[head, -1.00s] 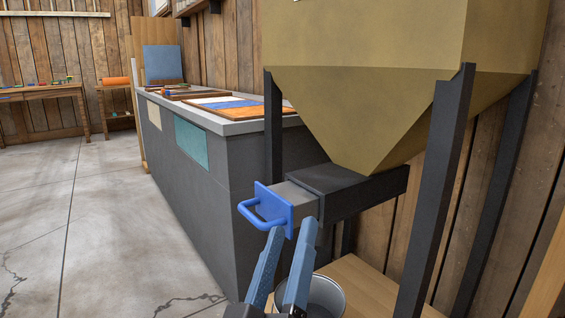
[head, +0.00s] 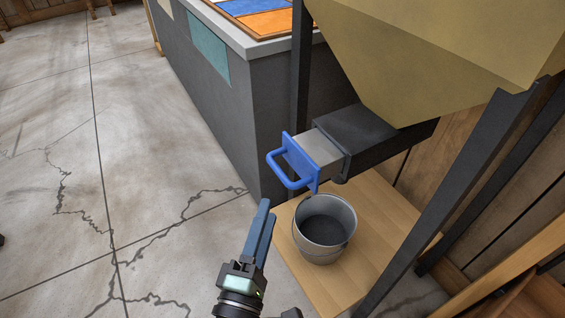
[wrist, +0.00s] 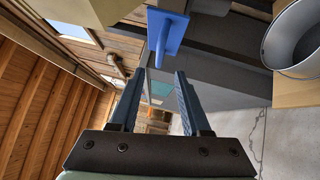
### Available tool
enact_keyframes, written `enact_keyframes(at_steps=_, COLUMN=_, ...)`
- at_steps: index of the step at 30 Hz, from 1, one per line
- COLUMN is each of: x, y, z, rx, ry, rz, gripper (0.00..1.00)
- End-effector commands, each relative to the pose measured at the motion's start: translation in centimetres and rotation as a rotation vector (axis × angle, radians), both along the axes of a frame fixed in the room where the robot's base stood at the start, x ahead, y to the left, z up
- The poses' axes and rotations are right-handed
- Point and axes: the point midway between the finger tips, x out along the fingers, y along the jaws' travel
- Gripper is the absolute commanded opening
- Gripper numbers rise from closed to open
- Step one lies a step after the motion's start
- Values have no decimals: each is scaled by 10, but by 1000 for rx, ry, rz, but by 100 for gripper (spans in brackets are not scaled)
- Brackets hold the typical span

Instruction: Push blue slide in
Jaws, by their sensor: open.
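The blue slide (head: 301,161) is a blue plate with a loop handle on the end of a grey bar. The bar sticks out of a dark housing (head: 365,136) under the tan hopper (head: 440,50). In the wrist view the blue slide (wrist: 172,34) shows at the top, beyond the fingers. My gripper (head: 267,207) is below and left of the handle in the head view, apart from it. In the wrist view my gripper (wrist: 156,75) has its two fingers spread with nothing between them.
A metal bucket (head: 325,228) stands on a wooden board (head: 350,275) below the slide. A dark leg (head: 460,190) of the hopper stand is at right. A grey counter (head: 240,105) stands behind. The concrete floor at left is clear.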

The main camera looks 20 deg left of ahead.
Motion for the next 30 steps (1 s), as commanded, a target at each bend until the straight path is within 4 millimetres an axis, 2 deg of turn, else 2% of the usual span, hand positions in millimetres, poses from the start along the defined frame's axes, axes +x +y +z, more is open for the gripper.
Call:
enact_keyframes(at_steps=1, x=11, y=1, z=5, rx=1, ry=-3, rz=-3, gripper=47)
enact_keyframes(at_steps=9, x=60, y=8, z=11, rx=2, ry=-4, rz=-1, gripper=47)
enact_keyframes(at_steps=15, x=87, y=11, z=14, rx=2, ry=-3, rz=0, gripper=47)
enact_keyframes(at_steps=21, x=98, y=13, z=14, rx=2, ry=-2, rz=0, gripper=47)
enact_keyframes(at_steps=30, x=100, y=13, z=14, rx=3, ry=-1, rz=0, gripper=45)
